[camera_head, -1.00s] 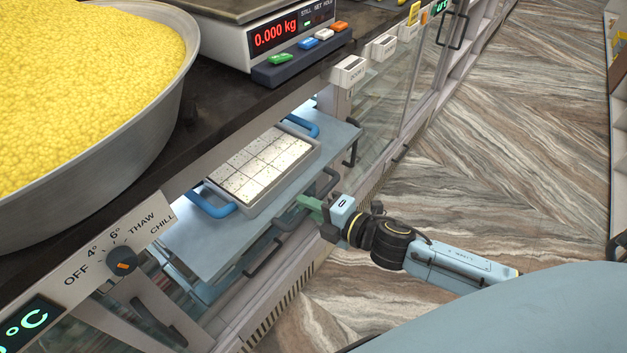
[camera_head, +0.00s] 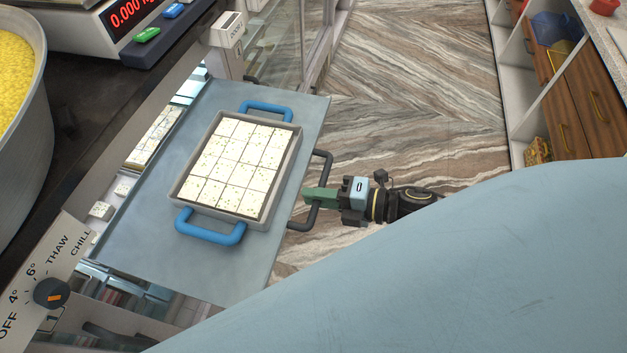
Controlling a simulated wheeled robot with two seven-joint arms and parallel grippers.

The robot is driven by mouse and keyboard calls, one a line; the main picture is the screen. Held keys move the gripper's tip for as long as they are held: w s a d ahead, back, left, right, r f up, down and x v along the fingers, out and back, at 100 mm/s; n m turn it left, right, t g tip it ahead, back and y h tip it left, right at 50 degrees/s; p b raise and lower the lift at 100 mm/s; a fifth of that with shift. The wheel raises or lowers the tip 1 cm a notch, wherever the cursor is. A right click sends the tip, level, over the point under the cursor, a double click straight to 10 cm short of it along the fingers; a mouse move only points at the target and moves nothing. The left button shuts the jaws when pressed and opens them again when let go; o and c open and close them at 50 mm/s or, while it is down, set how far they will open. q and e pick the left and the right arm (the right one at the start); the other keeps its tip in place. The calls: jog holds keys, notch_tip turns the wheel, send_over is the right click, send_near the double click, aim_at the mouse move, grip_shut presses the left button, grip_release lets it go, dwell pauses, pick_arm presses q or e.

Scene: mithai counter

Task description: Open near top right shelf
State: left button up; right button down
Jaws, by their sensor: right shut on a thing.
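The shelf (camera_head: 140,230) is a flat grey-blue panel, pulled well out of the counter on the left. A dark bar handle (camera_head: 318,178) stands at its right front edge. My right gripper (camera_head: 312,195) is shut on this handle, its greenish fingers around the bar. A grey tray (camera_head: 283,178) with blue side handles lies on the shelf and holds rows of white sweets with green flecks (camera_head: 235,165). My left gripper is not in view.
A dial panel (camera_head: 52,280) is at the lower left. A scale (camera_head: 110,20) and a bowl of yellow sweets (camera_head: 15,90) stand on the counter. Open floor (camera_head: 410,90) lies at the right, before wooden drawers (camera_head: 590,100). More sweets (camera_head: 155,135) show inside the counter.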

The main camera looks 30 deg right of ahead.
jog(key=shift+s+d, duration=0.1)
jog(key=c, duration=1.5)
grip_release()
jog(key=shift+o, duration=0.2)
jog(key=shift+s+d, duration=0.1)
jog(key=v, duration=1.3)
jog(key=shift+b, duration=0.3)
jog(key=shift+s, duration=0.1)
